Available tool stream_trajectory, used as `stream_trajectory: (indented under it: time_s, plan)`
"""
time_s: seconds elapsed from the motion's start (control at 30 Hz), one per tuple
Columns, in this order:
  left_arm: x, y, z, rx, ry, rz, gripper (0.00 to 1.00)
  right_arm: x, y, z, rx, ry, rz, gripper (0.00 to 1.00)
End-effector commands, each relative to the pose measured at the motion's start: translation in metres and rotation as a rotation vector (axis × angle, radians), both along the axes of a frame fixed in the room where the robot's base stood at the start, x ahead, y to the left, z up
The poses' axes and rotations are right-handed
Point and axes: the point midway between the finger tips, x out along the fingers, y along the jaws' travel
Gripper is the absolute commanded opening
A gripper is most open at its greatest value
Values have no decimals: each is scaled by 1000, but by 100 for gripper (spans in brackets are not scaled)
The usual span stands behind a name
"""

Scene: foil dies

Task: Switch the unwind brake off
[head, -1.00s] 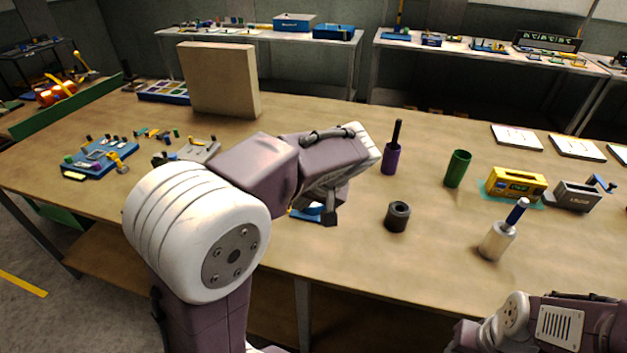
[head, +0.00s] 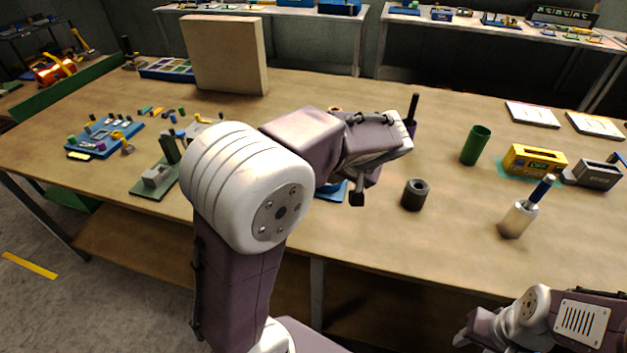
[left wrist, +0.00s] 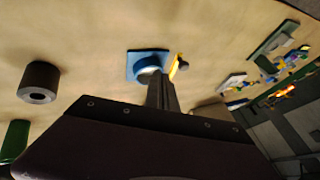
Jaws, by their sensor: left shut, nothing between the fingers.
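A blue plate (left wrist: 133,66) with a pale round part and a yellow lever (left wrist: 174,68) tipped by a dark knob shows in the left wrist view. It may be the unwind brake; I cannot read a label. In the head view only a blue edge (head: 341,196) of it shows behind my left arm. My left gripper (head: 357,198) is shut and empty, above the table's front part beside that blue edge. Its dark fingers (left wrist: 162,95) overlap the plate's lower edge in the left wrist view; contact cannot be told. My right arm shows at the lower right, its fingers out of sight.
A dark hollow cylinder (head: 414,195), a green cup (head: 475,146) and a white blue-handled tool (head: 520,217) stand to the right. A yellow box (head: 534,160) is farther right. A tan board (head: 228,58) stands at the back. A green-based fixture (head: 158,177) stands left of my arm.

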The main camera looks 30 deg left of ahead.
Motion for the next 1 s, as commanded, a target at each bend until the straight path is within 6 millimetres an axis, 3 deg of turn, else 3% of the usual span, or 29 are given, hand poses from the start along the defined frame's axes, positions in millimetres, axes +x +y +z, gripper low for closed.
stream_trajectory:
  time_s: [0.23, 0.5, 1.0]
  plan:
    - [17, 26, -47, 0, 4, 2, 0, 0, 0, -8, 0, 0, 0, 45]
    - [14, 60, -49, -1, 0, 2, 0, 0, 0, -3, 0, 0, 0, 45]
    - [13, 66, -49, 0, -1, -9, 0, 0, 0, -3, 0, 0, 0, 45]
